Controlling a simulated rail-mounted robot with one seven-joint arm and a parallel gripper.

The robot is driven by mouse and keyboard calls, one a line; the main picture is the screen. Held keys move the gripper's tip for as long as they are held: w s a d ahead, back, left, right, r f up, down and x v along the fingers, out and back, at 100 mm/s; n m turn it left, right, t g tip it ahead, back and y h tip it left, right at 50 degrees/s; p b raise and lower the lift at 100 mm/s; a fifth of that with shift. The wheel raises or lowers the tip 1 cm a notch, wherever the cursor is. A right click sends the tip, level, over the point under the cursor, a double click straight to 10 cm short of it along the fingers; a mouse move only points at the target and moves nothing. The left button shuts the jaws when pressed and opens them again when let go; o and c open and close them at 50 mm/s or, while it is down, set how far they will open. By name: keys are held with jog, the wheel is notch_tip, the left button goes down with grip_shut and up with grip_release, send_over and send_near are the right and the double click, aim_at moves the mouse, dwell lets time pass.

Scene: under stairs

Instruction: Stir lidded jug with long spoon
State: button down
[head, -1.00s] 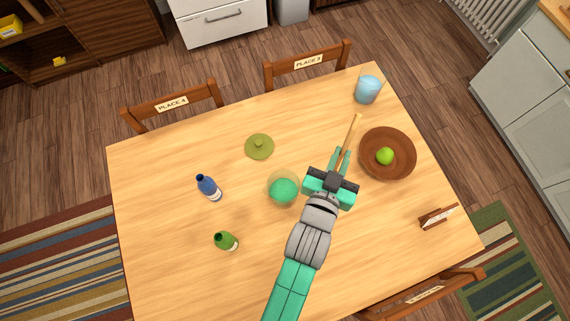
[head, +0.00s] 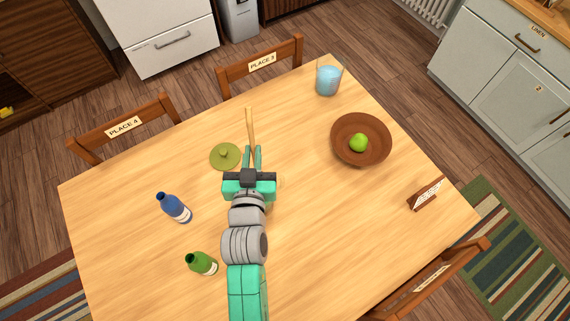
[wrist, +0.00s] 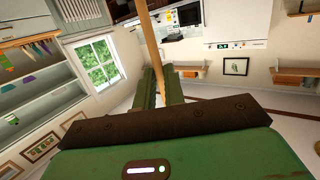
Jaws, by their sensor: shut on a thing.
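My gripper (head: 252,158) is shut on the long wooden spoon (head: 250,126), which points away from it toward the table's far edge. In the wrist view the spoon (wrist: 150,38) rises from between the green fingers (wrist: 159,88). The green lid (head: 225,157) with a knob lies flat on the table, just left of my fingers. The clear jug with green contents, seen earlier near the lid, is not visible now; my gripper and wrist cover that part of the table.
A brown bowl (head: 343,152) holding a green fruit (head: 358,143) and a light-blue tumbler (head: 328,80) stand right.

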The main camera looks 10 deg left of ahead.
jog(key=s+f+b, duration=0.3)
jog(key=f+b, duration=1.3)
jog(key=f, duration=0.5)
jog(key=shift+s+a+f, duration=0.2)
jog(key=shift+a+f, duration=0.15)
dwell(0.5)
jog(key=shift+f, duration=0.15)
jog(key=shift+d, duration=0.1)
dwell(0.4)
